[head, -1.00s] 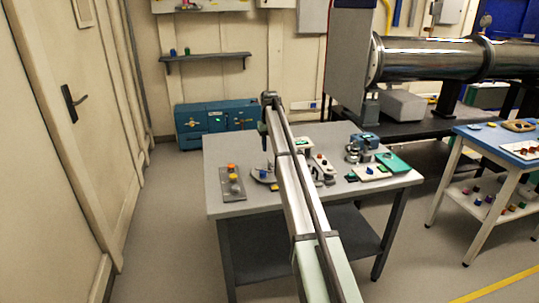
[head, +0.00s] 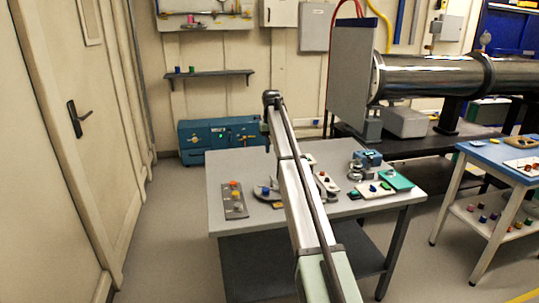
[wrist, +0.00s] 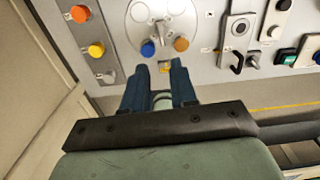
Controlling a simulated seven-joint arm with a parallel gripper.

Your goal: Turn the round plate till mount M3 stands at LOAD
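The round plate (wrist: 160,16) is a grey disc on the bench top, at the top middle of the wrist view and cut off by the edge. It carries a blue knob (wrist: 147,48) and an orange-brown knob (wrist: 181,44) on its near side, and a metal hub in its middle. In the head view the plate (head: 260,192) is partly behind my arm. My gripper (wrist: 160,68) has its two dark blue fingers apart, with nothing held between them. The fingertips appear just short of the plate's near edge. Mount names and the LOAD mark are not readable.
A grey panel (head: 234,213) with orange and yellow buttons lies left of the plate. A grey latch unit (wrist: 238,32) and a white strip with knobs stand to the right. A green tray (head: 395,178) and a blue device (head: 368,158) lie farther right. The bench's left edge is close by.

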